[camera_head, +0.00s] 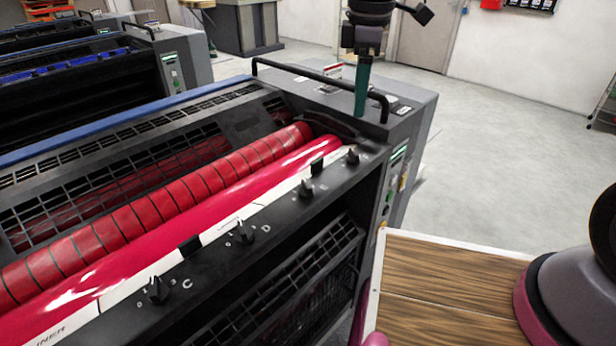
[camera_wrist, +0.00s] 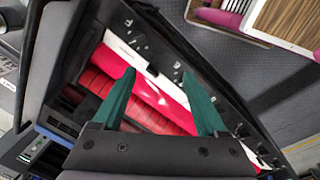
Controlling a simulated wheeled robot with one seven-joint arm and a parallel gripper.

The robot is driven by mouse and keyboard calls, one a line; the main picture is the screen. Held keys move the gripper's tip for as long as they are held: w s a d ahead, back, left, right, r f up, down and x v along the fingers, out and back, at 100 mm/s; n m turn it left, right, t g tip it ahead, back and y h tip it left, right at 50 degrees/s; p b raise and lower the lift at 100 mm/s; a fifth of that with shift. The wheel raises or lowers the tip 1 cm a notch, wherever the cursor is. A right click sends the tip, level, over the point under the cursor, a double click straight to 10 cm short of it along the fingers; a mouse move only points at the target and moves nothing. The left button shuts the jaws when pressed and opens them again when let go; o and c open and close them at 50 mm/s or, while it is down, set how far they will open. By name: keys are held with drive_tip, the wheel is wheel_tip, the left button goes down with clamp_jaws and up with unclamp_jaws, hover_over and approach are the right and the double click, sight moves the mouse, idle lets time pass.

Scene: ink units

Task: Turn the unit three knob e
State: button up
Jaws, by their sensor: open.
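Unit three's black panel carries a row of black knobs along the red roller. Letters C and D are legible in the head view. Knob e (camera_head: 306,188) is the one beyond D, judged by order, since its letter is too small to read. My gripper (camera_head: 362,112) hangs above the far end of the unit, past knob e and apart from the knobs. In the wrist view my gripper (camera_wrist: 158,74) shows two teal fingers spread apart with nothing between them. Beyond them are the panel and a dark knob (camera_wrist: 177,65), probably knob e.
A black handrail (camera_head: 318,82) rises at the unit's far end, close to my gripper. A wood-topped surface (camera_head: 450,275) stands to the right. Other ink units (camera_head: 90,75) line the back left. The grey floor (camera_head: 500,150) is open at the back right.

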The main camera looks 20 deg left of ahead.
sight(306, 184)
drive_tip(key=s+a+f+n+g, duration=0.1)
drive_tip(key=s+a+f+n, duration=0.5)
drive_tip(key=s+a, duration=0.15)
drive_tip(key=f, duration=1)
drive_tip(key=shift+w+a+f, duration=0.1)
drive_tip(key=shift+w+a, duration=0.1)
drive_tip(key=shift+a, duration=0.05)
clamp_jaws()
